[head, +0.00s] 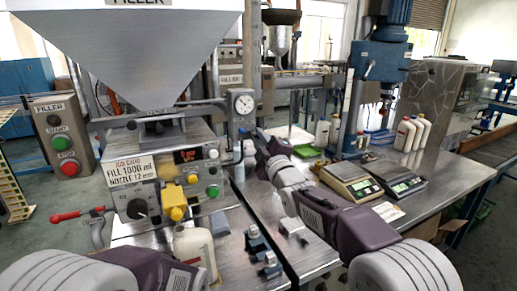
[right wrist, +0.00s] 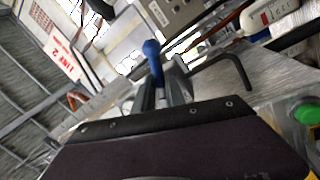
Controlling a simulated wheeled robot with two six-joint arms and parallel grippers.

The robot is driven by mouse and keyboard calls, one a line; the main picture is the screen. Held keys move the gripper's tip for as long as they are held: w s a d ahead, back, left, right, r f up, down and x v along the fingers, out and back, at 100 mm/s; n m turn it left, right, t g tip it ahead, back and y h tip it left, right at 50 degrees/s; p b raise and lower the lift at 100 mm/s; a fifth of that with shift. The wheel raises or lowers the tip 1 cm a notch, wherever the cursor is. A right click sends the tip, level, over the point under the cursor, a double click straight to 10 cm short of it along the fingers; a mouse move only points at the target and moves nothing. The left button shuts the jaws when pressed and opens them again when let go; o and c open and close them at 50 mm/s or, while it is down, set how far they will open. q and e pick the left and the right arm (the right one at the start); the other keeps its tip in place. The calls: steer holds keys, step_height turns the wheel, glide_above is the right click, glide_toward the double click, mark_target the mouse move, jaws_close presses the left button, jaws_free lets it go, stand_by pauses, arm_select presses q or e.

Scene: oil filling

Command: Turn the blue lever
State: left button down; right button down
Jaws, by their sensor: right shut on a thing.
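The blue lever shows in the right wrist view as a blue rounded handle (right wrist: 152,52) rising at the tips of my gripper's fingers. My right gripper (right wrist: 163,88) is shut on it, with its lower part hidden between the fingers. In the head view my right arm reaches from the bottom right to the right side of the filling machine (head: 160,170). There my right gripper (head: 247,136) is small, just below the round gauge, and the lever is hard to make out. My left arm enters at the bottom left, but its gripper does not show.
A cream bottle (head: 196,248) stands under the yellow nozzle (head: 175,204). A red-handled lever (head: 68,216) sticks out at the machine's left. Two scales (head: 350,182) and several white bottles stand on the steel table to the right. Small clamps (head: 258,240) sit at the front.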

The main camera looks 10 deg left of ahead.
steer(key=shift+w+d+r+n+g+y+b, duration=0.1)
steer(key=shift+r+n+y+b, duration=0.2)
steer(key=shift+n, duration=0.65)
steer(key=shift+s+d+r+n+g+y+b, duration=0.1)
steer(key=shift+n+y+b, duration=0.25)
steer(key=shift+n, duration=0.55)
steer(key=shift+w+r+n+g+y+b, duration=0.15)
steer(key=shift+n+b, duration=0.25)
steer(key=shift+n, duration=0.55)
steer(key=shift+r, duration=0.1)
steer(key=c, duration=1.4)
jaws_free()
steer(key=b+v, duration=0.3)
steer(key=v, duration=0.6)
